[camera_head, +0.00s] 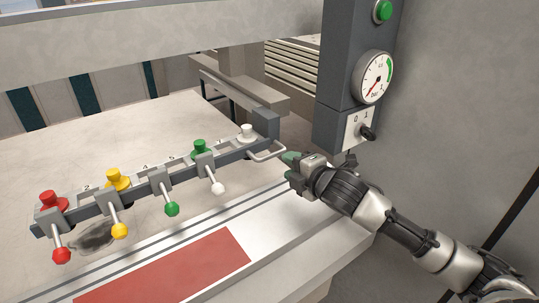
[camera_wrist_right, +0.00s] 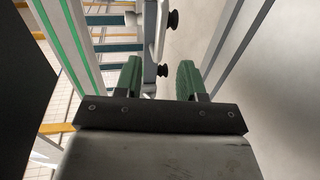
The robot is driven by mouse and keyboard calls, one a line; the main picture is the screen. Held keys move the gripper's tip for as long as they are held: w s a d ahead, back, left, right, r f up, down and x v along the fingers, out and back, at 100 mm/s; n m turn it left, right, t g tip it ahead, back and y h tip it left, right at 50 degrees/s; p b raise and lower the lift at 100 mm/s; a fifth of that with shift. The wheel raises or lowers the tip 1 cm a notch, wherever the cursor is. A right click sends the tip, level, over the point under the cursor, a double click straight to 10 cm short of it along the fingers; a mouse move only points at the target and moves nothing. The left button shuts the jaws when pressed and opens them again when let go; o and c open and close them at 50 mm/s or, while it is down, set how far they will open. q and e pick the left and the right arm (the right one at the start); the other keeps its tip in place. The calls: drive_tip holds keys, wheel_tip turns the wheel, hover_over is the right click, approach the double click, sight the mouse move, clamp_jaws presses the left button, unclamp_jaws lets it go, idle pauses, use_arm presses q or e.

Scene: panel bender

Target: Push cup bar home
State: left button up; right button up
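The cup bar (camera_head: 150,190) is a long grey bar running from lower left to upper right above a pale table. It carries red, yellow, green and white cups on top and levers with matching ball ends in front. A pale loop handle (camera_head: 267,153) sits at its right end, by a dark grey end block (camera_head: 266,124). My right gripper (camera_head: 291,158) is just right of the handle, seemingly apart from it. Its green-padded fingers are spread in the right wrist view (camera_wrist_right: 158,78), with nothing clearly held between them. My left gripper is out of view.
A dark grey column (camera_head: 343,75) with a pressure gauge (camera_head: 373,77), a green button (camera_head: 382,11) and a 0/1 switch (camera_head: 367,132) stands behind my right gripper. A red strip (camera_head: 175,272) lies along the front ledge. A dark stain (camera_head: 95,237) marks the table.

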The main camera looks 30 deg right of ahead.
sight(271, 154)
drive_tip(key=p+x, duration=0.1)
drive_tip(key=x, duration=0.8)
drive_tip(key=shift+a, duration=0.1)
drive_tip(key=shift+s, duration=0.1)
clamp_jaws()
